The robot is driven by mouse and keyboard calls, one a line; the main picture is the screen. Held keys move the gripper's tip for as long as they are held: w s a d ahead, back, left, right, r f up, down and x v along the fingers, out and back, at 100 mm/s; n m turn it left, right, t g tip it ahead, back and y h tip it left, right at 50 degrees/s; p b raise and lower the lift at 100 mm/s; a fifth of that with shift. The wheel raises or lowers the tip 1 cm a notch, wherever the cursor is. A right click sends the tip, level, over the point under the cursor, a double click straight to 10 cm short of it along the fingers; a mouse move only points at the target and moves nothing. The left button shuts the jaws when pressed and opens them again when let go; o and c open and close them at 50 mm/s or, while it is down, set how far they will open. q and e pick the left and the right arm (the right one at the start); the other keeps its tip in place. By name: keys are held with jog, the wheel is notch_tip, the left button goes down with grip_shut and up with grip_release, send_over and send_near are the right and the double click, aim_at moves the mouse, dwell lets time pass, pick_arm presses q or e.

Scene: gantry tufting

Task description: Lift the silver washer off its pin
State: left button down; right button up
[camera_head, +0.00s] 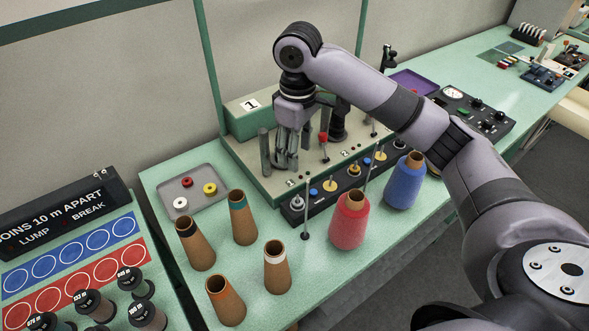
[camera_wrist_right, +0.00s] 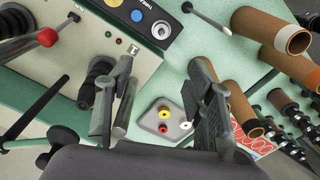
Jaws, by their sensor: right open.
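My right gripper (camera_head: 286,160) is open and points down over the green machine base, left of the red-knobbed lever. In the wrist view its two fingers (camera_wrist_right: 165,80) stand wide apart with nothing between them. A silver washer-like disc (camera_head: 297,203) sits on a short post at the near left end of the black strip. It also shows in the wrist view (camera_wrist_right: 161,30), beyond the fingertips and apart from them. My left gripper is not in view.
A grey tray (camera_head: 215,168) holds red, yellow and white rings. Several brown cones (camera_head: 244,222), a red spool (camera_head: 349,222) and a blue spool (camera_head: 404,185) stand in front of the machine. Thin upright rods (camera_head: 306,205) rise near the strip. A red-knobbed lever (camera_head: 323,139) stands close to the gripper.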

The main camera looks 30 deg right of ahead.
aim_at(298, 198)
jog(key=f+p, duration=0.1)
jog(key=f, duration=0.4)
jog(key=f+p, duration=0.1)
jog(key=f, duration=1)
jog(key=shift+s+f+p, duration=0.25)
jog(key=shift+f+p, duration=0.05)
jog(key=shift+p, duration=0.1)
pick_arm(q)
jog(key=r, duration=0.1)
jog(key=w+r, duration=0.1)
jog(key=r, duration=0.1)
pick_arm(e)
jog(key=shift+c, duration=0.6)
